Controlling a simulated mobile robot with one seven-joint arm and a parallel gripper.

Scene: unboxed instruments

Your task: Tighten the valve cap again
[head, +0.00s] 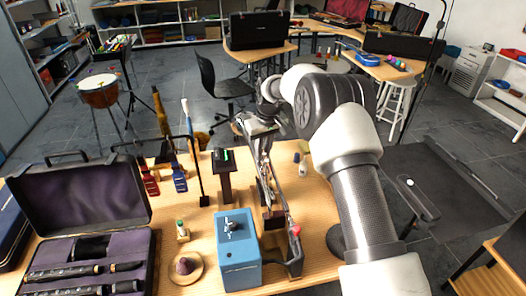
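My arm reaches in from the right, and my gripper (262,146) is over the wooden workbench (317,215). It is at the top of a slim metal instrument (266,180) that stands upright on the bench, perhaps a brass instrument on a holder. The fingers are small and overlap the instrument, so I cannot tell whether they are open, shut or touching it. I cannot make out the valve cap; it may be hidden by the gripper or too small to see.
A blue box (238,270) with a metal fitting stands in front. A dark post with a green display (224,158) stands close to the instrument.

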